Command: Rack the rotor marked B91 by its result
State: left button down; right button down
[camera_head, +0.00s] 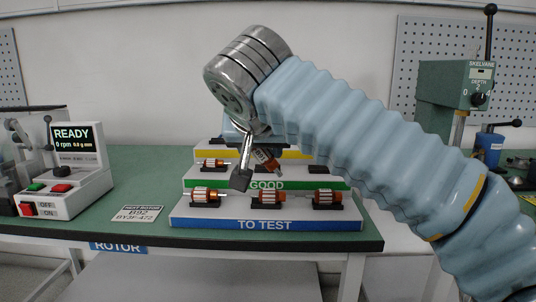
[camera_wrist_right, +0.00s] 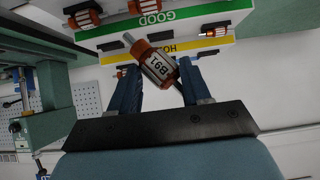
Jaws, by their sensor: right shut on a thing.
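The rotor marked B91 (camera_wrist_right: 160,68) is copper-orange with a white label and a metal shaft. It is held tilted between the blue fingers of my right gripper (camera_wrist_right: 160,88). In the head view the rotor (camera_head: 266,160) hangs above the green GOOD strip (camera_head: 222,184) of the stepped rack, partly hidden by the gripper (camera_head: 246,170). The yellow strip (camera_head: 207,153) stands behind; its label, starting "HO", is partly covered in the wrist view. My left gripper is not in view.
Three rotors sit on the blue TO TEST step (camera_head: 183,223). The test machine (camera_head: 75,160) at left shows READY and 0 rpm. A green press (camera_head: 450,85) stands at right. Bench between machine and rack is mostly clear.

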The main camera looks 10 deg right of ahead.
jog(key=shift+v, duration=0.95)
jog(key=shift+a, duration=0.15)
notch_tip(320, 180, up, 5)
jog(key=p, duration=0.4)
jog(key=shift+f+p, duration=0.15)
jog(key=shift+p, duration=0.25)
